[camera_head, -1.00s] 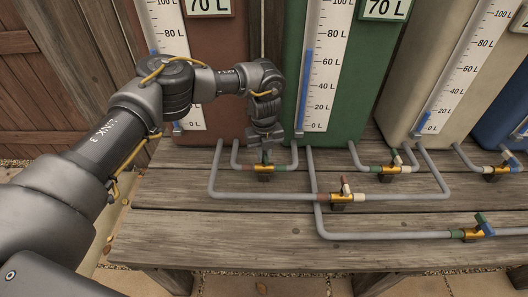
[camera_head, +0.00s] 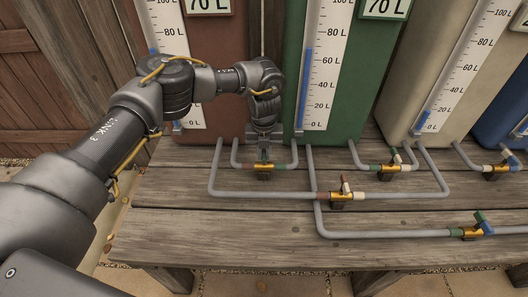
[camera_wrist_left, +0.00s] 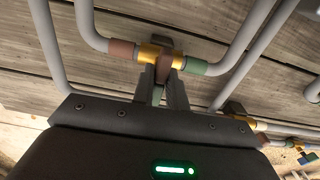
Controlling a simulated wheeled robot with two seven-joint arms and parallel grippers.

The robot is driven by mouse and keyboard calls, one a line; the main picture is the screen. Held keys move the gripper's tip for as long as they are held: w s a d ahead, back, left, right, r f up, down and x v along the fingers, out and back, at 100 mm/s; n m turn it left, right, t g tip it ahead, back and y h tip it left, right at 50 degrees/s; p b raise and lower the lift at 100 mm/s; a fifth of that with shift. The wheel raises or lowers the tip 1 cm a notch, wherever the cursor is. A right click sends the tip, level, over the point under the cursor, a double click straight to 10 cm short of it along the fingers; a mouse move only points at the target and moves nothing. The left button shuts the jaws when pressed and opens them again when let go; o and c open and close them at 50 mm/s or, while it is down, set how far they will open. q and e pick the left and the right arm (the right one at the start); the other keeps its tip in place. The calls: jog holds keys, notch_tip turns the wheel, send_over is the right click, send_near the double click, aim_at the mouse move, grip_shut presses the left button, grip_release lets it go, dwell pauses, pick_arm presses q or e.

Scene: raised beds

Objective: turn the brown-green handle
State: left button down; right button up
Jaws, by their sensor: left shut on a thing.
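The brown-green valve (camera_head: 264,166) has a brass body on a grey pipe between the brown and green tanks. In the left wrist view the valve body (camera_wrist_left: 158,52) has a brown band on its left and a green band on its right. Its brown and green handle (camera_wrist_left: 163,70) sits between my left gripper's fingers (camera_wrist_left: 162,88), crosswise to the pipe. My left gripper (camera_head: 264,151) is shut on this handle and hides most of it in the head view. My right gripper is not in view.
The brown tank (camera_head: 218,75) and green tank (camera_head: 345,85) stand close behind. Other valves sit nearby: a brown-white one (camera_head: 340,196), a green-white one (camera_head: 390,168) and a green-blue one (camera_head: 470,232). The wooden bench (camera_head: 200,230) is clear in front.

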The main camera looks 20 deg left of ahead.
aim_at(264, 152)
pick_arm(q)
jog(key=c, duration=1.4)
grip_release()
notch_tip(264, 152, up, 9)
jog(key=shift+r+p, duration=0.2)
jog(key=shift+p, duration=0.15)
jog(key=shift+r, duration=0.75)
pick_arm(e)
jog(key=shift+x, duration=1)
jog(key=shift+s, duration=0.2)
